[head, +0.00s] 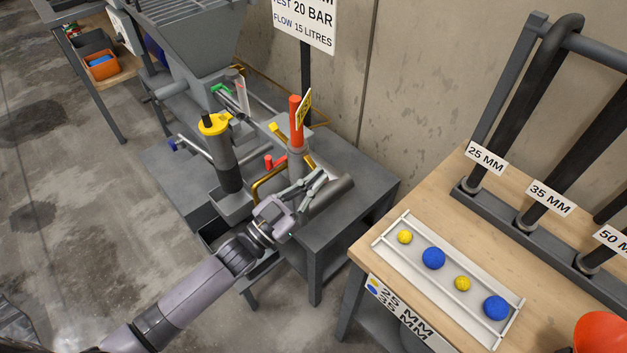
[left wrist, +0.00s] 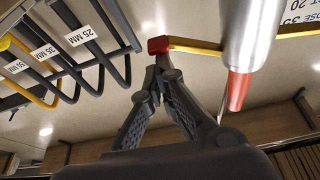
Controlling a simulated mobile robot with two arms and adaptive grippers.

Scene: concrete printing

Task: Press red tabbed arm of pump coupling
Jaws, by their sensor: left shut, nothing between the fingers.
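In the left wrist view, a red tab (left wrist: 158,45) sits at the end of a yellow arm (left wrist: 195,46) that runs to a grey metal cylinder (left wrist: 252,30). My left gripper (left wrist: 163,64) is shut and empty. Its fingertips are right at the red tab; I cannot tell whether they touch it. In the head view, my left gripper (head: 314,183) is beside the grey coupling and pipe (head: 333,196) on the pump table. A yellow arm (head: 268,184) shows left of the coupling. The tab by my fingertips is hard to make out there. My right gripper is out of view.
A red upright handle (head: 296,112) with a yellow tag and a dark cylinder with a yellow top (head: 226,160) stand close by. A wooden table (head: 412,195) with a tray (head: 445,283) of yellow and blue balls and a hose rack is at right.

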